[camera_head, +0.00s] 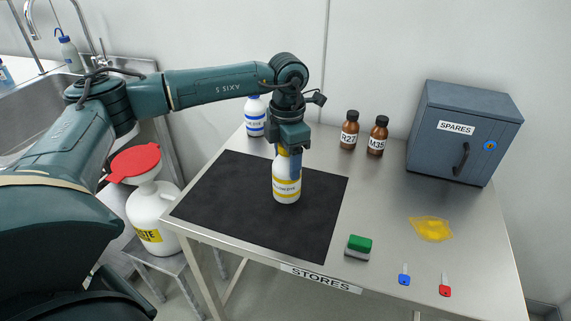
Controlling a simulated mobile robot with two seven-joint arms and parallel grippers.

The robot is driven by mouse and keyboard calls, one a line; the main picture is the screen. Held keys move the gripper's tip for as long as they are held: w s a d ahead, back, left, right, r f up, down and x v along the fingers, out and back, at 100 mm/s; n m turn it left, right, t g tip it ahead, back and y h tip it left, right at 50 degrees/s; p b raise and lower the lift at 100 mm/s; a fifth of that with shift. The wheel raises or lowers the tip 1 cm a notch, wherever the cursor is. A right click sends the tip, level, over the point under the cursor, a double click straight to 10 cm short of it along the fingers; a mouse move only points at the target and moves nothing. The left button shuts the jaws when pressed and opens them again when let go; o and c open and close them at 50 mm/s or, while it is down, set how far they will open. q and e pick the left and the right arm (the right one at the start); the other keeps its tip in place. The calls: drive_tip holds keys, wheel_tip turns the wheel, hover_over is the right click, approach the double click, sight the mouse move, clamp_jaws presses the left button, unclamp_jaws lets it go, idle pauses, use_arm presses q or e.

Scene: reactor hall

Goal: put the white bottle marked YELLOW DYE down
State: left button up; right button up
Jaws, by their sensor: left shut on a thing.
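The white bottle marked YELLOW DYE (286,190) has a yellow-banded label and is upright over the right part of the black mat (230,205). My left gripper (289,160) comes down from above and is shut on the bottle's upper part, hiding its top. The bottle's base is at or very near the mat; I cannot tell whether it touches. My right gripper is not in view.
A blue-labelled white bottle (255,122) stands behind the mat. Brown bottles R27 (349,135) and M35 (377,141) and the SPARES cabinet (462,135) stand at the back. A green-topped block (358,246), yellow puddle-like patch (431,229) and keys (404,279) lie right.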

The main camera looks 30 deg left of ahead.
use_arm(q)
drive_tip(key=shift+f, duration=1)
drive_tip(key=shift+f, duration=0.15)
drive_tip(key=o, duration=1.5)
wheel_tip(320, 180, up, 12)
drive_tip(key=shift+r, duration=0.15)
